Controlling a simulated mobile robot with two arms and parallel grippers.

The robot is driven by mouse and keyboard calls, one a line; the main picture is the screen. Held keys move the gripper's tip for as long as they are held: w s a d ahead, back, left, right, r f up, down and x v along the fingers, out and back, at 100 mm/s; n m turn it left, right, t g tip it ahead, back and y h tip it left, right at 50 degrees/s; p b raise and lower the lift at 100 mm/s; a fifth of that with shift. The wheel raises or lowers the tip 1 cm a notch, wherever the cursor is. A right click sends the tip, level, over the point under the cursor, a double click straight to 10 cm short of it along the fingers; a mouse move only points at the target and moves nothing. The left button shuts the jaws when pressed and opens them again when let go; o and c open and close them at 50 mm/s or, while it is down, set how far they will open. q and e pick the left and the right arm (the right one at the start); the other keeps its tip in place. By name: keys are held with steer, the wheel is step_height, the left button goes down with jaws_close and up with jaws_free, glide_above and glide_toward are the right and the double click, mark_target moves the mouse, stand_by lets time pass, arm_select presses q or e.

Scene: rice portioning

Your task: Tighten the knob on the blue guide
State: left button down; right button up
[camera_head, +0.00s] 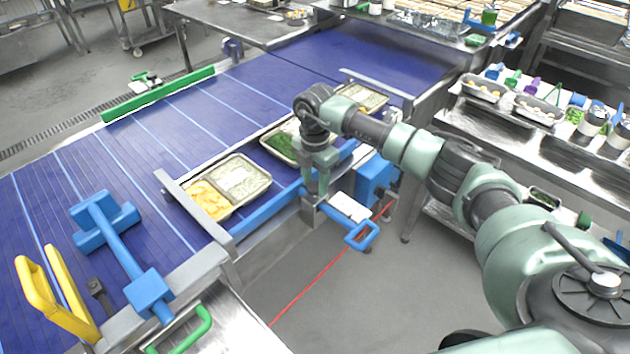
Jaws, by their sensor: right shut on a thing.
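The blue guide (270,214) is a long blue rail along the near edge of the conveyor, beside the food trays. My right arm reaches in from the right, and my right gripper (316,197) points down at the right part of this guide. It is shut on the knob, which the fingers hide almost wholly; I cannot tell how far the knob is turned. A blue loop handle (362,238) and a white plate (348,207) are just right of the gripper. My left gripper is out of view.
On the blue conveyor (150,150), a tray with yellow food (232,184) and a tray of greens (279,140) lie near the gripper. A grey bar (195,208) crosses to the left. A blue T-shaped fixture (120,245) and yellow handle (55,300) stand nearer.

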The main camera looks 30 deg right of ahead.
mark_target(315, 185)
steer(key=shift+w+d+r+m, duration=0.1)
steer(key=shift+m, duration=0.3)
steer(key=o, duration=1.4)
steer(key=shift+c, duration=0.2)
step_height(315, 185, up, 7)
steer(key=shift+f+b, duration=0.1)
steer(key=shift+b, duration=0.95)
steer(key=shift+r, duration=0.5)
